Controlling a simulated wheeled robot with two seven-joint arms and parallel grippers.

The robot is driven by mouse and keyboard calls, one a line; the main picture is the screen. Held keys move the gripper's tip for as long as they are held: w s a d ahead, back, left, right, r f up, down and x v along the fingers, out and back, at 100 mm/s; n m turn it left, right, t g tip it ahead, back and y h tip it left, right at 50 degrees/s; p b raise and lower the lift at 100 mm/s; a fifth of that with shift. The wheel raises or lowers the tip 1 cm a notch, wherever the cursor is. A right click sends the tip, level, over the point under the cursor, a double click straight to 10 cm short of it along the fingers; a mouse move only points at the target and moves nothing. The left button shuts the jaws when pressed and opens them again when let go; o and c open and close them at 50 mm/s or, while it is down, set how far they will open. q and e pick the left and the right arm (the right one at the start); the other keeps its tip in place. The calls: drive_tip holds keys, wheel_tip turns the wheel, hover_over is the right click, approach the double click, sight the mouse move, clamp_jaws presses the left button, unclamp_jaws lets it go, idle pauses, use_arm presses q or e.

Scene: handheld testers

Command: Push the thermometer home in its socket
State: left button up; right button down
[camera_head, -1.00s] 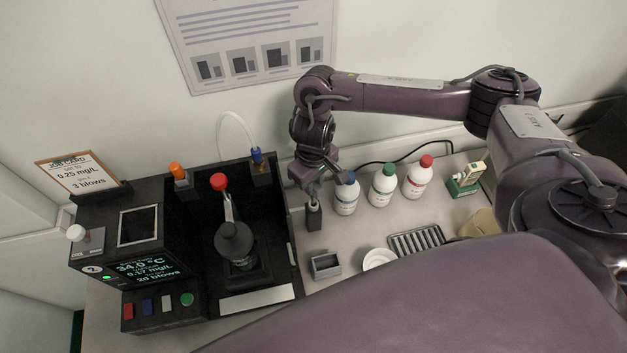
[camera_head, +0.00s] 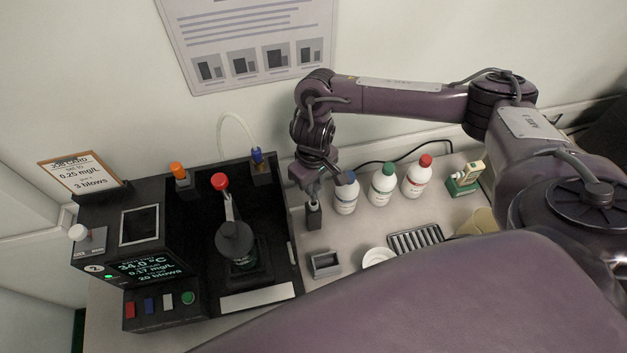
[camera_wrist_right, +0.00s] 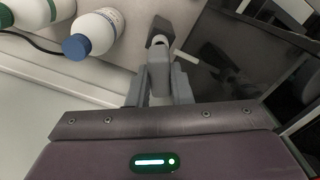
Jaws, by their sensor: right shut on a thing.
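My right gripper (camera_head: 312,184) points down above a small dark upright block (camera_head: 314,216), to the right of the black tester. In the right wrist view, my right gripper (camera_wrist_right: 159,90) is shut on a grey piece (camera_wrist_right: 159,68), apparently the thermometer. Its far end meets the dark block (camera_wrist_right: 160,30). I cannot tell how deep it sits, and the fingers hide part of it. The black tester (camera_head: 140,222) at left has a lit screen reading 34.0 °C. My left gripper is not in view.
Bottles with blue (camera_head: 345,197), green (camera_head: 382,188) and red (camera_head: 417,179) caps stand close to the right of my right gripper. A small grey tray (camera_head: 325,266), a white dish (camera_head: 378,258) and a black rack (camera_head: 416,241) lie nearer. A cable runs behind the bottles.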

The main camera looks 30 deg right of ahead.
drive_tip(key=shift+f+b, duration=0.6)
drive_tip(key=shift+f, duration=1)
drive_tip(key=c, duration=1.2)
unclamp_jaws()
drive_tip(key=shift+c, duration=0.2)
wheel_tip(320, 180, up, 7)
drive_tip(key=shift+w+r+p, duration=0.1)
drive_tip(key=shift+p, duration=0.25)
drive_tip(key=shift+r, duration=0.35)
